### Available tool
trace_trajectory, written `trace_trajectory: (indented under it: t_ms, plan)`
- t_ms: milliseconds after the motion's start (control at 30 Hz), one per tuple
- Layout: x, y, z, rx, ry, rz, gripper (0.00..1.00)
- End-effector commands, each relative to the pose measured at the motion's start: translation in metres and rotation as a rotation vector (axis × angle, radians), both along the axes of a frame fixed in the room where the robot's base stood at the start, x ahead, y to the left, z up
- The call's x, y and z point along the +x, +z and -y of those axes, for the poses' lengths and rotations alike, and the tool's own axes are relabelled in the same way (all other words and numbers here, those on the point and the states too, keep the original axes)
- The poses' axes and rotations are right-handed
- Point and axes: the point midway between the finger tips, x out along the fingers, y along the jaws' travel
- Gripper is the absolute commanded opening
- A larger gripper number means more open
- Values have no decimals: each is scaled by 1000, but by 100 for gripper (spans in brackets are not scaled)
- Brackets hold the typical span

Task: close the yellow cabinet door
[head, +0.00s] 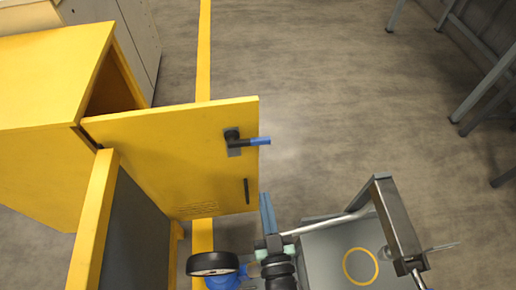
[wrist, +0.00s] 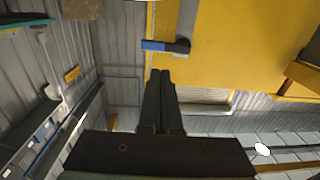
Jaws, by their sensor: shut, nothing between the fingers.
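The yellow cabinet (head: 45,80) stands at the left of the head view, with a dark gap at its front. Its yellow door (head: 170,150) stands open, swung out to the right. A handle with a black base and blue grip (head: 250,142) sits near the door's free edge. My gripper (head: 265,198) is shut and empty, just right of the door's lower right corner in the head view. In the wrist view the shut fingers (wrist: 162,75) point toward the blue handle (wrist: 165,45), which lies just beyond their tips, and the door (wrist: 235,45) fills the upper right. Contact cannot be told.
Another yellow panel with a grey face (head: 95,225) stands at the front left, close to the door. A yellow floor stripe (head: 204,50) runs behind the door. Grey metal frames (head: 480,95) stand at the far right. The floor between is clear.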

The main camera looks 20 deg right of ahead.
Motion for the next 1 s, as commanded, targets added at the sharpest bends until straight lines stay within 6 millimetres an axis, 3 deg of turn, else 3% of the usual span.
trace_trajectory:
  t_ms: [167,700,1000]
  plan:
    - [18,1,5,0,0,4,0]
    - [116,0,29,-1,-1,4,0]
    - [135,0,33,0,0,1,0]
